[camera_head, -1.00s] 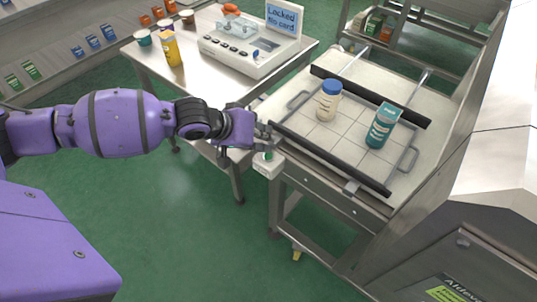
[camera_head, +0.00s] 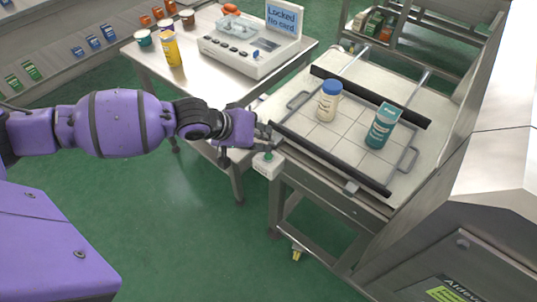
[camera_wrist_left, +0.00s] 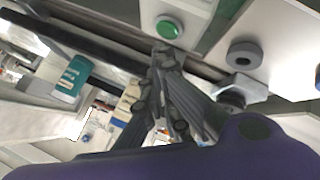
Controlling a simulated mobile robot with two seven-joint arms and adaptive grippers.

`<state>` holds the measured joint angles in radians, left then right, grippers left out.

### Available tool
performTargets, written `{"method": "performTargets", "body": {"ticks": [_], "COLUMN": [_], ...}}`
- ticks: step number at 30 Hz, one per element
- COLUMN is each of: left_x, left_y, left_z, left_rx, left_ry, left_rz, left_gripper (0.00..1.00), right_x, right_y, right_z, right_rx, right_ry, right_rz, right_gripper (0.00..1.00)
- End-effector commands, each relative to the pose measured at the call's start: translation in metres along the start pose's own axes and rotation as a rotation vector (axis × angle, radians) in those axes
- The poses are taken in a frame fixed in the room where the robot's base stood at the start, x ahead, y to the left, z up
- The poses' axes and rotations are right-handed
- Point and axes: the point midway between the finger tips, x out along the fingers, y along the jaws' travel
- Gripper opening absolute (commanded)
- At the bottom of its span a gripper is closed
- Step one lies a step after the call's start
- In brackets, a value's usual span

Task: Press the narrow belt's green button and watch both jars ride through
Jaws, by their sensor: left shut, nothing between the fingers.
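The green button (camera_head: 268,155) sits on a small white box (camera_head: 266,167) at the near left corner of the belt. It also shows in the left wrist view (camera_wrist_left: 168,28), just beyond my fingertips. My left gripper (camera_head: 262,139) is shut and empty, close to the button; the fingertips (camera_wrist_left: 163,50) look apart from it. A cream jar with a blue lid (camera_head: 328,100) and a teal container (camera_head: 382,126) stand upright on the tray (camera_head: 318,136) on the belt. The teal container also shows in the left wrist view (camera_wrist_left: 72,75). My right gripper is not in view.
A grey metal housing (camera_head: 490,190) stands at the right. Black rails (camera_head: 330,158) flank the belt. A side table (camera_head: 200,85) holds a console whose screen (camera_head: 284,18) reads "Locked No card", a yellow canister (camera_head: 171,48) and several cups. Green floor (camera_head: 180,230) lies open in front.

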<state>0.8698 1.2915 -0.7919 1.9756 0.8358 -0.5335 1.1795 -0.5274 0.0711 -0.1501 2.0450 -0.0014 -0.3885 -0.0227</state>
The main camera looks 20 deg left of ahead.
Motion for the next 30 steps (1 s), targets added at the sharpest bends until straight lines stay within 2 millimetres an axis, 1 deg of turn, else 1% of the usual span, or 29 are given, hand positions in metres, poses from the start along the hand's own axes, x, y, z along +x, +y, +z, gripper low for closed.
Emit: {"method": "performTargets", "body": {"ticks": [8,21,30], "left_x": [0.0051,0.0063,0.0088], "left_y": [-0.0036,-0.0046,-0.0061], "left_z": [0.0034,0.0046,0.0064], "left_rx": [0.0,0.0,-0.001], "left_ry": [0.001,0.0,0.0], "left_rz": [0.0,0.0,0.001], "left_gripper": [0.0,0.0,0.0], "right_x": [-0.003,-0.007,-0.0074], "right_y": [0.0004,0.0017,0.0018], "right_z": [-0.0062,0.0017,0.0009], "right_rx": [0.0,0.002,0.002], "right_ry": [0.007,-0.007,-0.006], "right_rz": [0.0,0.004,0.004], "right_gripper": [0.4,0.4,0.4]}}
